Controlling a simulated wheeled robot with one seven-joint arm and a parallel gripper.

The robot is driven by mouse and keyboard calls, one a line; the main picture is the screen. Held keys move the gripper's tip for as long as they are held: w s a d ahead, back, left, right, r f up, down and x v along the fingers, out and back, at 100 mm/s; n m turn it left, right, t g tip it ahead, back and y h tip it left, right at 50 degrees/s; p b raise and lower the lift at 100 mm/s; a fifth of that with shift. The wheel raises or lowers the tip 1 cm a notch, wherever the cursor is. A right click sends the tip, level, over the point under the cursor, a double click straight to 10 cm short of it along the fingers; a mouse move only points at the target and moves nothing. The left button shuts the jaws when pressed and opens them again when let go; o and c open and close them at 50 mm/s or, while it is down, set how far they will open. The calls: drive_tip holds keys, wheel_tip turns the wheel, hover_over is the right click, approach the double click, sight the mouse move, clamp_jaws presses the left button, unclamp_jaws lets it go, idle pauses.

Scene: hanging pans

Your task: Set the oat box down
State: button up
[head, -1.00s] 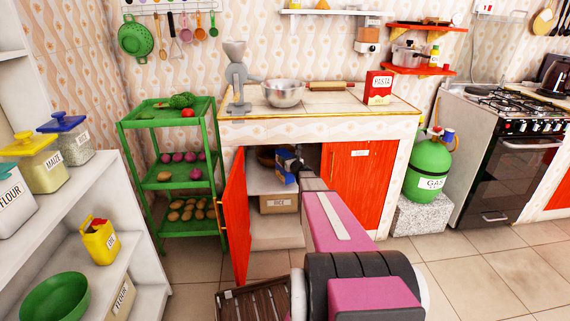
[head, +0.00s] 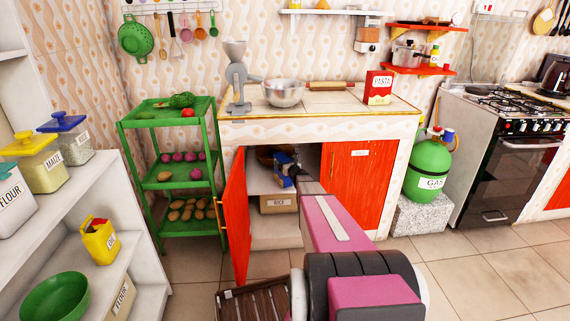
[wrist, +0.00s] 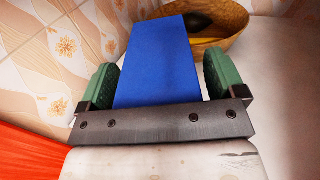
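The oat box (head: 284,168) is a blue box with a pale patch, on or just above the shelf inside the open cabinet under the counter. In the wrist view its plain blue face (wrist: 158,65) lies between my two green fingers. My gripper (wrist: 161,82) is around the box with one finger on each side. The fingers are spread wide, with a narrow gap at the right side of the box; the left side looks very close. In the head view my arm hides the fingertips. The base of the box is hidden in the wrist view.
A brown bowl (wrist: 232,22) stands on the shelf behind the box. A rice box (head: 278,204) sits below. The open red door (head: 236,215) stands left of my arm; the closed red door (head: 362,185) is right. White shelf surface (wrist: 275,85) is clear to the right.

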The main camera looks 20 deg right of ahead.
drive_tip(key=s+d, duration=0.2)
drive_tip(key=s, duration=1)
drive_tip(key=s+a+r+n+g+y, duration=0.1)
drive_tip(key=s+a+n+g+y, duration=0.2)
drive_tip(key=s+a+n+g, duration=0.55)
drive_tip(key=s+a+n+g+y, duration=0.25)
drive_tip(key=s+a+n, duration=0.35)
drive_tip(key=a+n, duration=0.65)
drive_tip(key=s+n+g+h, duration=0.6)
drive_tip(key=s+n+h, duration=0.3)
drive_tip(key=s, duration=0.9)
drive_tip(key=n, duration=0.3)
drive_tip(key=shift+r+n+g, duration=0.15)
drive_tip(key=shift+n+g, duration=0.15)
drive_tip(key=shift+n, duration=0.1)
